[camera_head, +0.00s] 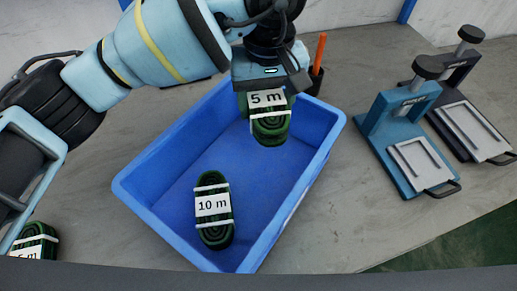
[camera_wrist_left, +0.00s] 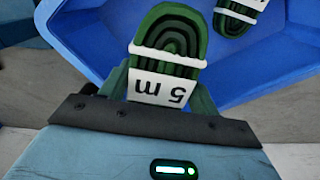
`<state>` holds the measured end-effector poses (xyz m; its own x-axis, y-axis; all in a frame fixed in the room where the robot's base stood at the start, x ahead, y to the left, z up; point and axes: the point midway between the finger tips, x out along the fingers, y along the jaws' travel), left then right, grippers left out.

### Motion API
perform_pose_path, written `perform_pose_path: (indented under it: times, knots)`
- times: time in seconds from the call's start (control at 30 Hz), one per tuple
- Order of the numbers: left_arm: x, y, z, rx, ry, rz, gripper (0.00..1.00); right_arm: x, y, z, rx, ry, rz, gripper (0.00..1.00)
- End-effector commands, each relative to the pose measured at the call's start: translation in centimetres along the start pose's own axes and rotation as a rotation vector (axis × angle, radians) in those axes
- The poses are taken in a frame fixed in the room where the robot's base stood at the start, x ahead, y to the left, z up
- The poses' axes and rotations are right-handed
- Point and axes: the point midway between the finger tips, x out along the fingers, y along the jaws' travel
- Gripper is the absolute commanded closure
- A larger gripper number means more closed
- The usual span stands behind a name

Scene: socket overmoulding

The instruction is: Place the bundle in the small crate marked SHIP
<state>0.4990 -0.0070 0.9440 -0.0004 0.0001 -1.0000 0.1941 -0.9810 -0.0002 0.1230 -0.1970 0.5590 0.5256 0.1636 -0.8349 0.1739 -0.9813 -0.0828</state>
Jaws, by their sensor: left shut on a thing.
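A green cable bundle with white bands and a "5 m" label (camera_head: 268,126) is held by my left gripper (camera_head: 268,86). It hangs over the far right part of a blue crate (camera_head: 165,222). In the left wrist view the bundle (camera_wrist_left: 172,40) sticks out from between the fingers, with the crate wall (camera_wrist_left: 75,35) behind it. A second bundle, labelled "10 m" (camera_head: 213,206), lies inside the crate towards the near side. No SHIP marking shows on the crate in these views. My right gripper is not in view.
Another bundle (camera_head: 35,243), its label partly cut off, lies on the grey table at the lower left. A teal press-like fixture (camera_head: 405,115) and a dark one (camera_head: 462,95) stand at the right. A dark cup with an orange-handled tool (camera_head: 318,68) stands behind the crate.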

Motion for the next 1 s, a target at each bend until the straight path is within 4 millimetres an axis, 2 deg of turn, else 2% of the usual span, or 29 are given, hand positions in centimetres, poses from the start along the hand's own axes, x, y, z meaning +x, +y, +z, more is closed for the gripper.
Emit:
perform_pose_path:
  times: [0.1,0.3,0.43,0.73,1.0]
  knots:
    - [2.9,0.0,0.1,0.0,-0.004,-0.001,0.64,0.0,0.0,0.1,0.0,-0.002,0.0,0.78]
    - [6.8,0.0,0.1,0.0,-0.001,0.0,0.64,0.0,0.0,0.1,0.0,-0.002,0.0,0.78]
    - [8.1,0.0,0.0,0.0,0.001,0.001,0.64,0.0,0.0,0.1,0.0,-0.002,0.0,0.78]
    - [8.8,0.0,0.0,0.001,-0.001,0.0,0.64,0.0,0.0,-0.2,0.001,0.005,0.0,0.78]
    - [12.4,0.0,0.1,0.0,-0.002,0.0,0.64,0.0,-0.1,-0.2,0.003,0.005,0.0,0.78]
